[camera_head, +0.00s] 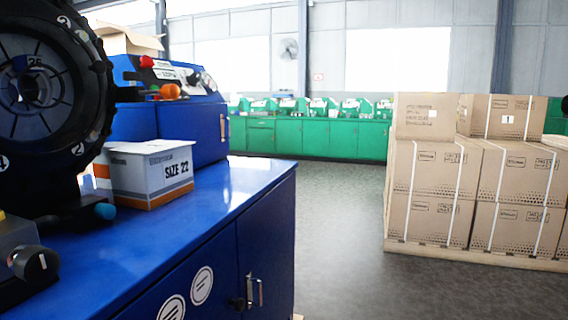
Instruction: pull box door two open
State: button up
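The blue cabinet (205,213) fills the lower left, with a flat blue top. Its front shows two door panels split by a vertical seam. The left panel has two round white stickers. Both panels look shut; their lower parts are cut off. A blue box (190,130) with a slim handle (224,128) stands behind on the cabinet top. I cannot tell which door is number two. My gripper is not in view.
A black crimper head (45,95) and a white "SIZE 22" carton (155,175) are on the cabinet top. Stacked brown cartons (435,170) stand on a pallet at right. Green cabinets (310,137) line the back. The grey floor (345,240) between is clear.

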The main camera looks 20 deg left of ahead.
aim_at(208, 125)
jog(key=i+u, duration=0.1)
jog(key=i, duration=0.6)
jog(key=i+l+u, duration=0.1)
jog(key=i, duration=0.55)
jog(key=i+l+u, duration=0.15)
jog(key=i, duration=0.5)
jog(key=l, duration=0.1)
